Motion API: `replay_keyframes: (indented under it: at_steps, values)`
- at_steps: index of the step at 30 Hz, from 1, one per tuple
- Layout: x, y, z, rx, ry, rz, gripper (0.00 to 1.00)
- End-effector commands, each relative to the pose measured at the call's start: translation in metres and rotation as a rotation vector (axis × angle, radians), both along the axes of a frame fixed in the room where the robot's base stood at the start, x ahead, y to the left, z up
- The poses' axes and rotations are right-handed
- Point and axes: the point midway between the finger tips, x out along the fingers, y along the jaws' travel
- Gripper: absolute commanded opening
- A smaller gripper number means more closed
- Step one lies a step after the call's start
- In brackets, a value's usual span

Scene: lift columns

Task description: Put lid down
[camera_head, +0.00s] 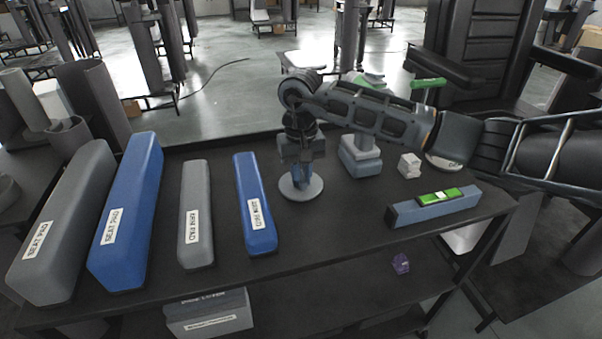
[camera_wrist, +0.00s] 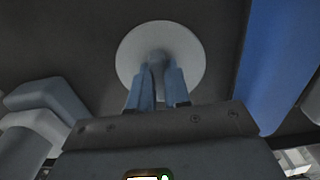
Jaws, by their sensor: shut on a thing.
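The lid (camera_head: 301,187) is a round, light grey disc. In the head view it is low over the dark table, just right of the blue arm pad; I cannot tell whether it touches the top. In the wrist view the lid (camera_wrist: 190,58) shows as a pale disc with a knob at its middle. My gripper (camera_head: 301,170) is above it, pointing down. In the wrist view my gripper's fingers (camera_wrist: 158,85) are shut on the lid's knob. The knob is partly hidden between the fingers.
Grey and blue seat pads (camera_head: 126,210), a grey arm pad (camera_head: 196,215) and a blue arm pad (camera_head: 255,204) lie left. A grey box-like container (camera_head: 361,158), a small white block (camera_head: 410,165) and a blue bar with a green label (camera_head: 434,206) lie right. Bare table lies in front.

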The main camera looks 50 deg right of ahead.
Motion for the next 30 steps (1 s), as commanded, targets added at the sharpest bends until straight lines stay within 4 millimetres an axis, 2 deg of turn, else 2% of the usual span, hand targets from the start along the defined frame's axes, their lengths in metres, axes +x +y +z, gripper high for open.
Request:
replay_keyframes:
  at_steps: [11,12,20,30]
  values:
    - [0.0002,-0.0005,-0.0052,-0.002,-0.001,0.001,0.0]
    - [0.0002,-0.0004,-0.0051,-0.001,0.0,0.001,0.18]
    - [0.0003,-0.0003,-0.004,-0.001,-0.001,0.001,0.43]
    - [0.0003,-0.0002,0.0008,-0.001,-0.002,0.0,0.43]
